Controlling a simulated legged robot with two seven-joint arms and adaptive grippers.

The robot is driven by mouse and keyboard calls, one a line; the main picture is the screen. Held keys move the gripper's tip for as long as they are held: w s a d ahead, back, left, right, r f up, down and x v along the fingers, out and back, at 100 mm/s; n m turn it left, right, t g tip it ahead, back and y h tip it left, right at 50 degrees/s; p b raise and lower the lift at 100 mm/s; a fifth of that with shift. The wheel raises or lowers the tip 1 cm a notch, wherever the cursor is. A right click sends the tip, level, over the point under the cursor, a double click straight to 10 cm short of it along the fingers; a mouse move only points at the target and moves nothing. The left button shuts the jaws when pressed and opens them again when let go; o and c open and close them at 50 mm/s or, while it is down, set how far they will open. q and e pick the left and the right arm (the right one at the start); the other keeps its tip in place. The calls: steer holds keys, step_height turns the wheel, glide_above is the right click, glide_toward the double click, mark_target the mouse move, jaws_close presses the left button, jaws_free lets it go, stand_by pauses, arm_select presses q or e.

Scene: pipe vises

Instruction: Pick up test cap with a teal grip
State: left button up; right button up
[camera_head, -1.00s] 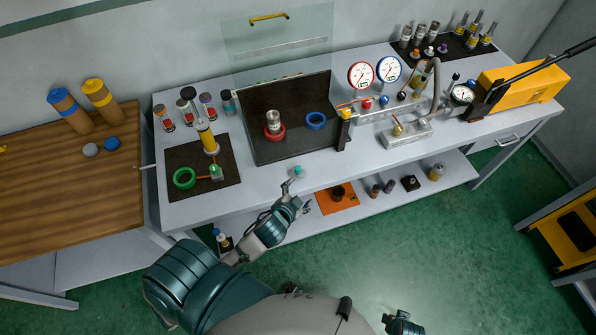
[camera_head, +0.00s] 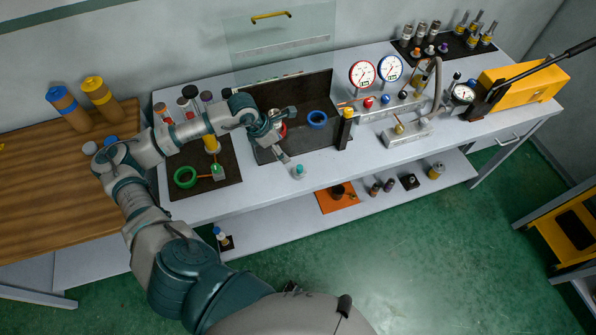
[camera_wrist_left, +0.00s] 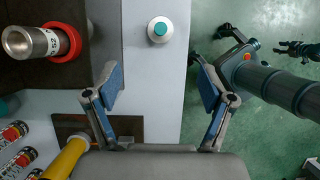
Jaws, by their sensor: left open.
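The test cap with a teal grip (camera_head: 299,171) stands on the front edge of the white bench, with a pale round base. In the left wrist view the cap (camera_wrist_left: 160,29) is seen from above, beyond the fingertips and roughly centred between them. My left gripper (camera_head: 288,136) is over the bench, just behind and left of the cap in the head view. Its two fingers (camera_wrist_left: 158,85) are spread wide with nothing between them. The cap is apart from both fingers.
A dark mat with a green ring (camera_head: 185,178) and yellow-handled tool is left. Gauges (camera_head: 362,74) stand to the right. Bench right of the cap is clear.

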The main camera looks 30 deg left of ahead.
mark_target(299, 170)
arm_select(q)
steer(key=x, duration=0.3)
steer(key=p+x, duration=0.1)
steer(key=x, duration=0.7)
steer(key=shift+s+d, duration=0.1)
steer(key=shift+d, duration=0.15)
steer(key=shift+a+f+p, duration=0.1)
steer(key=shift+f+p, duration=0.25)
steer(key=shift+f, duration=0.25)
steer(key=x, duration=0.3)
steer(key=p+x, duration=0.1)
steer(key=shift+a+f, duration=0.3)
steer(key=shift+f, duration=0.1)
steer(key=shift+d+f, duration=0.15)
steer(key=shift+d, duration=0.4)
steer(key=c, duration=1.1)
steer(key=shift+c, duration=1.2)
steer(key=shift+a, duration=0.4)
arm_select(e)
steer(key=shift+d+r, duration=0.25)
steer(key=shift+r, duration=0.35)
steer(key=shift+d+r, duration=0.25)
steer(key=shift+r, duration=0.35)
